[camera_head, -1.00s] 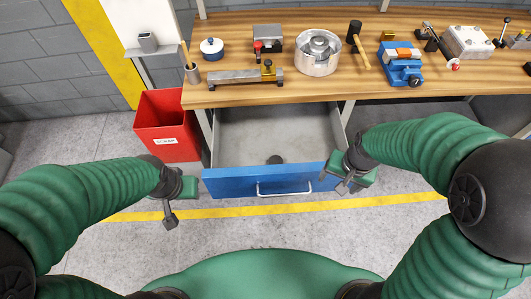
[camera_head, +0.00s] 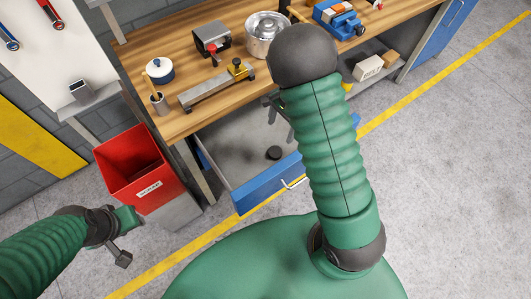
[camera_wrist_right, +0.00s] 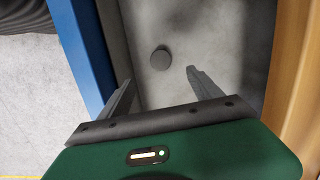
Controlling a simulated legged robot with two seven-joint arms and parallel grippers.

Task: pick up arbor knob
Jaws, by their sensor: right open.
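A small dark round knob (camera_head: 273,153), likely the arbor knob, lies on the grey floor of the open drawer (camera_head: 238,140). In the right wrist view the knob (camera_wrist_right: 160,59) lies ahead of my right gripper (camera_wrist_right: 158,85), roughly between the lines of its fingers and apart from them. My right gripper is open and empty, over the drawer. In the head view the right gripper (camera_head: 279,108) is partly hidden behind my own arm. My left gripper (camera_head: 122,240) is away to the left, near the red bin, and how far its fingers are apart is unclear.
The blue drawer front (camera_head: 262,190) and the wooden workbench edge (camera_head: 190,125) bound the drawer. A red scrap bin (camera_head: 140,170) stands left. The bench holds a metal pot (camera_head: 265,35), a blue vise (camera_head: 338,18) and a bar fixture (camera_head: 215,88).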

